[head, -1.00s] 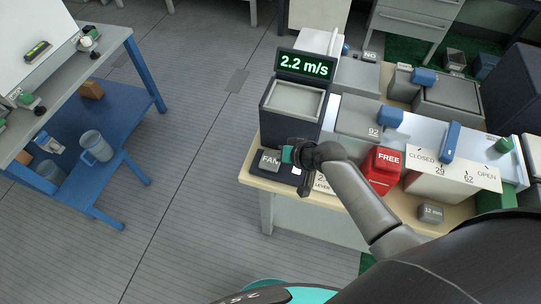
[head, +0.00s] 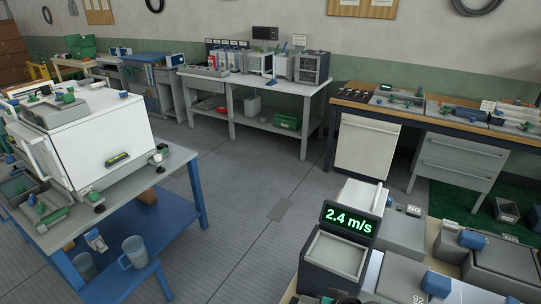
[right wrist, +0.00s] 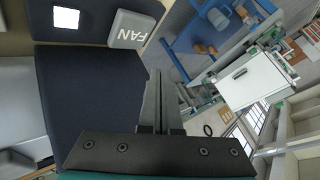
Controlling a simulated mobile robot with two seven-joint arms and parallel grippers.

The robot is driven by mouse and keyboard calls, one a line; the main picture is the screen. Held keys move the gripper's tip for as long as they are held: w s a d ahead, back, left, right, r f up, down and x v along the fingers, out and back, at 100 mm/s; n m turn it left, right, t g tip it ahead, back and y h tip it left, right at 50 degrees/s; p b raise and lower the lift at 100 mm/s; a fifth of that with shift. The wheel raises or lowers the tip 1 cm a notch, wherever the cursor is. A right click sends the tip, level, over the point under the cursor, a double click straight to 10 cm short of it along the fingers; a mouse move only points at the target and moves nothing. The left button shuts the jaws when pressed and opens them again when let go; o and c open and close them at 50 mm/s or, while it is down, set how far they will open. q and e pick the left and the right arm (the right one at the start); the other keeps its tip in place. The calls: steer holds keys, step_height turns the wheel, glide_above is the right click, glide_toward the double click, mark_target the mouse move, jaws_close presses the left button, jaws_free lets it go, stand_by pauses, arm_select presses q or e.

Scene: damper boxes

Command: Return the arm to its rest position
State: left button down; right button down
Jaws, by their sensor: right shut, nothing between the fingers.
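My right gripper (right wrist: 158,82) shows in the right wrist view with its two narrow fingers shut together and nothing between them. It is beside a dark box face, with the grey FAN block (right wrist: 135,30) beyond the fingertips, apart from them. In the head view neither gripper shows. The airflow display (head: 348,218) there reads 2.4 m/s in green and stands at the lower right on its dark box (head: 318,277).
A blue-framed bench (head: 180,170) with a white cabinet (head: 90,135) stands at the left. A white workbench (head: 262,82) and a wooden-topped counter (head: 440,118) line the back. Open grey floor (head: 235,190) lies between them. Grey boxes crowd the lower right.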

steer(key=s+d+r+n+g+h, duration=0.2)
steer(key=s+r, duration=0.3)
steer(key=s, duration=0.6)
steer(key=s+d+r+n+g+h, duration=0.1)
steer(key=s+r+n+g+h, duration=0.3)
steer(key=s, duration=0.7)
step_height(320, 180, down, 30)
steer(key=s+m+y+b, duration=0.1)
steer(key=s+b, duration=0.1)
steer(key=b, duration=0.6)
steer(key=s+d+f+b, duration=0.1)
steer(key=s+f+b, duration=0.3)
steer(key=s+f, duration=0.3)
steer(key=s+d+f+b, duration=0.1)
steer(key=s+f+b, duration=0.2)
steer(key=s+f, duration=0.4)
step_height(320, 180, down, 6)
steer(key=shift+s+d+f+g+b, duration=0.15)
steer(key=shift+d+f+g+b, duration=0.1)
steer(key=shift+d+g+b, duration=0.15)
